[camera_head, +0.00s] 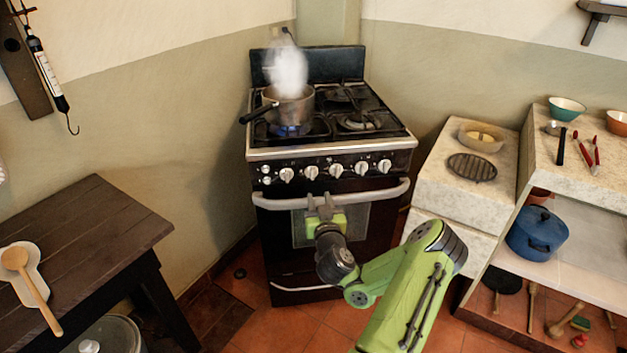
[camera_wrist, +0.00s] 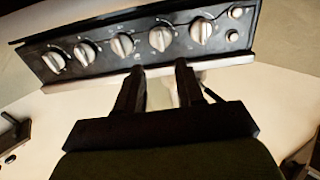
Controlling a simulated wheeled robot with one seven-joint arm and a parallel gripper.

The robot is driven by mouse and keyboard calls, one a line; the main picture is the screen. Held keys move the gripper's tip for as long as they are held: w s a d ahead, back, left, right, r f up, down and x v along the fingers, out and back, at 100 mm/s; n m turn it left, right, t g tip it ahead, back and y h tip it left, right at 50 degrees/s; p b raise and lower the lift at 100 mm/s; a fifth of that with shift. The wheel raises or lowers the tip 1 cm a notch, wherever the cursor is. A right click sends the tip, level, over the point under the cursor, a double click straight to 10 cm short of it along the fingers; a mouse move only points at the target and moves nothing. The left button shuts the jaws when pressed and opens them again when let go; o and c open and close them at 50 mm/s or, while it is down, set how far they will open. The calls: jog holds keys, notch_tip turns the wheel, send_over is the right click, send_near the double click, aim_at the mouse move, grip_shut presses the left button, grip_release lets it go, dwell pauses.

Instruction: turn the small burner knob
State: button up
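The stove (camera_head: 330,220) has a row of several white knobs along its dark front panel, with two small round buttons at the left end. I cannot tell which knob belongs to the small burner. My gripper (camera_head: 320,198) is in front of the oven door, just below the knob row and near the towel-bar handle (camera_head: 365,194). In the wrist view, which is turned over, my gripper (camera_wrist: 160,70) has its two dark fingers apart with nothing held between them. The second knob from the left (camera_head: 311,172) shows just beyond the fingertips in the wrist view (camera_wrist: 160,38).
A steaming pot (camera_head: 289,105) sits over a blue flame on the front left burner, its handle pointing left. A dark wooden table (camera_head: 105,225) stands left. A stone counter (camera_head: 470,190) and a shelf with a blue pot (camera_head: 537,232) stand right. Floor shows before the stove.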

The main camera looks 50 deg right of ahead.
aim_at(312, 175)
jog(key=p+x, duration=0.6)
jog(key=x, duration=0.3)
jog(key=shift+w+d+r, duration=0.1)
jog(key=shift+w+r, duration=0.05)
jog(key=shift+w+d, duration=0.25)
grip_shut()
